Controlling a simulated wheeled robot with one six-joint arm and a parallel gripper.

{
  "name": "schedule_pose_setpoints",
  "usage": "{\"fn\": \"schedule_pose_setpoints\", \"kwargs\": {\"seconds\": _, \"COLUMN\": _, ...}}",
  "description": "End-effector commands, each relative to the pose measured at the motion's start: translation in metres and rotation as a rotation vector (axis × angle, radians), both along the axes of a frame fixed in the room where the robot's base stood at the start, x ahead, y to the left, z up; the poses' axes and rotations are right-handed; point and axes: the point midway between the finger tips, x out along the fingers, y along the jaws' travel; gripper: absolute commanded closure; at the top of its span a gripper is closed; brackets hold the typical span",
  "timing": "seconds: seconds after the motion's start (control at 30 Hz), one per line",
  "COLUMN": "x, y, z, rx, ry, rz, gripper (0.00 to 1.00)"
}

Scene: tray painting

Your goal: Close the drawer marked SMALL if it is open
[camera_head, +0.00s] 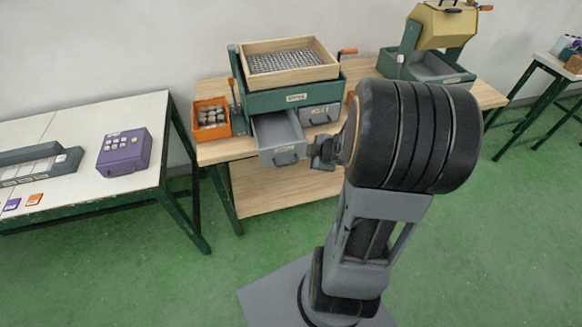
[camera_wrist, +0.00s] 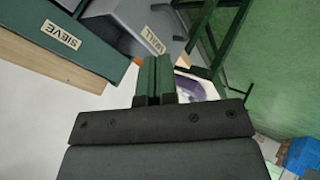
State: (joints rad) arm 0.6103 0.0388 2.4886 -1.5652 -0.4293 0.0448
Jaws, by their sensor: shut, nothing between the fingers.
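The grey drawer marked SMALL (camera_head: 278,137) is pulled out from the left side of the green sieve unit (camera_head: 262,101). Its tray looks empty, and a dark handle (camera_head: 286,160) is on its front. In the wrist view its labelled front (camera_wrist: 135,28) shows at the top, with the label partly cut by shadow or tilt. My gripper (camera_head: 318,154) is just to the right of the drawer front. In the wrist view its green fingers (camera_wrist: 155,60) are together and empty, close to the drawer front. I cannot tell whether they touch it.
A second grey drawer (camera_head: 321,115) beside it looks shut. An orange bin (camera_head: 211,119) stands left on the wooden bench. A wooden sieve tray (camera_head: 290,62) sits on top. A purple box (camera_head: 124,153) is on the left table. Green floor is clear in front.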

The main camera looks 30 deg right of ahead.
Motion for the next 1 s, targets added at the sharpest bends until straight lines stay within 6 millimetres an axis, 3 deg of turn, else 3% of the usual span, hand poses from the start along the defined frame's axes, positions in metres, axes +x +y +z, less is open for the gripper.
{"fn": "schedule_pose_setpoints", "kwargs": {"seconds": 0.2, "x": -0.025, "y": 0.016, "z": -0.030, "rx": 0.106, "ry": 0.067, "rz": 0.211, "gripper": 1.00}}
{"fn": "schedule_pose_setpoints", "kwargs": {"seconds": 0.37, "x": -0.027, "y": 0.025, "z": -0.045, "rx": 0.138, "ry": 0.082, "rz": 0.265, "gripper": 1.00}}
{"fn": "schedule_pose_setpoints", "kwargs": {"seconds": 0.87, "x": 0.023, "y": 0.053, "z": -0.115, "rx": 0.137, "ry": 0.084, "rz": 0.269, "gripper": 1.00}}
{"fn": "schedule_pose_setpoints", "kwargs": {"seconds": 1.0, "x": 0.041, "y": 0.050, "z": -0.107, "rx": 0.134, "ry": 0.081, "rz": 0.268, "gripper": 1.00}}
